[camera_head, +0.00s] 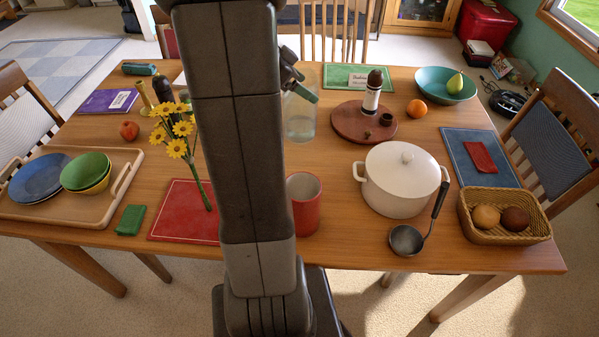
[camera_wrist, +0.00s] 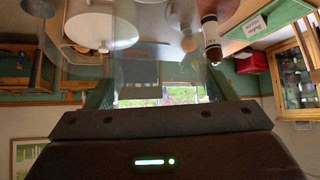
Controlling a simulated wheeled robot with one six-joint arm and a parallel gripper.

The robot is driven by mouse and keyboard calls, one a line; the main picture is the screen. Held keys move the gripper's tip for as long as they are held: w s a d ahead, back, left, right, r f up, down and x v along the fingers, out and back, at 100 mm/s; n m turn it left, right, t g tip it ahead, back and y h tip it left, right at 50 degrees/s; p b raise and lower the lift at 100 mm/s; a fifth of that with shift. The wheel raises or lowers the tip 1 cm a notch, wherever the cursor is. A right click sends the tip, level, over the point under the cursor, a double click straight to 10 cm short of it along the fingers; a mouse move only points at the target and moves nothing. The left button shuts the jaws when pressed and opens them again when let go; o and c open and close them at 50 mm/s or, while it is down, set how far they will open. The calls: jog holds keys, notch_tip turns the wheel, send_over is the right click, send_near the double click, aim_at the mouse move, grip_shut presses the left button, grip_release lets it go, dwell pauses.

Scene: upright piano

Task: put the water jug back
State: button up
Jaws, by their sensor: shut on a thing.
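The water jug (camera_head: 301,116) is clear glass with water low in it. It stands upright at mid-table in the head view, partly hidden behind my arm. My gripper (camera_head: 300,86) is shut on it near its upper part. In the wrist view, the jug's clear wall (camera_wrist: 145,62) spans the space between my gripper's dark fingers (camera_wrist: 160,90). I cannot tell whether the jug's base touches the table (camera_head: 330,165).
Right of the jug are a round brown board (camera_head: 348,128) with a dark-topped bottle (camera_head: 372,92), and a white pot (camera_head: 400,182). A red mug (camera_head: 305,206) stands in front. Yellow flowers (camera_head: 180,140) are to the left. A green placemat (camera_head: 338,74) lies behind.

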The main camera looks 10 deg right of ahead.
aim_at(301, 132)
jog(key=shift+f+b, duration=2.6)
jog(key=shift+f, duration=0.05)
notch_tip(301, 132, down, 10)
jog(key=shift+w+r+b, duration=0.1)
jog(key=shift+b, duration=1)
jog(key=shift+r, duration=0.1)
jog(key=o, duration=1.9)
jog(key=p+v, duration=0.2)
jog(key=v, duration=1)
